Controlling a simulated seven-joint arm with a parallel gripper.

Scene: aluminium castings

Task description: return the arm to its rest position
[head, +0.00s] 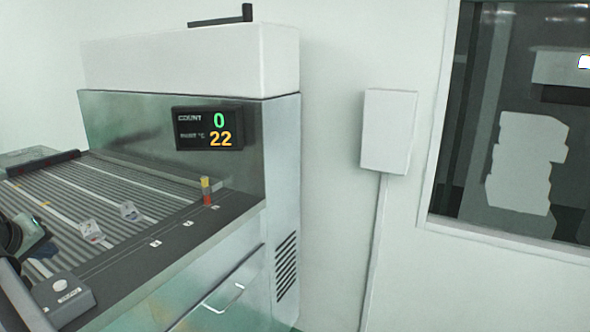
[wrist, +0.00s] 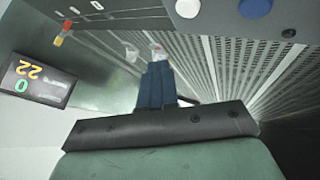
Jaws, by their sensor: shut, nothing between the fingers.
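My gripper (wrist: 157,68) shows in the wrist view, with its two blue fingers together and nothing between them. It points over the ribbed bed of the machine and looks apart from everything there. Two small silvery castings lie on the bed in the head view, one nearer (head: 91,231) and one farther (head: 130,211). Two pale shapes, likely these castings, show just beyond the fingertips in the wrist view, one left (wrist: 131,52) and one behind the tips (wrist: 158,50).
A grey button box (head: 63,300) sits at the bed's near edge. A small red and yellow post (head: 206,190) stands on the dark ledge (head: 175,238). A display (head: 208,128) reads count 0 and 22. A wall box (head: 389,131) and window are right.

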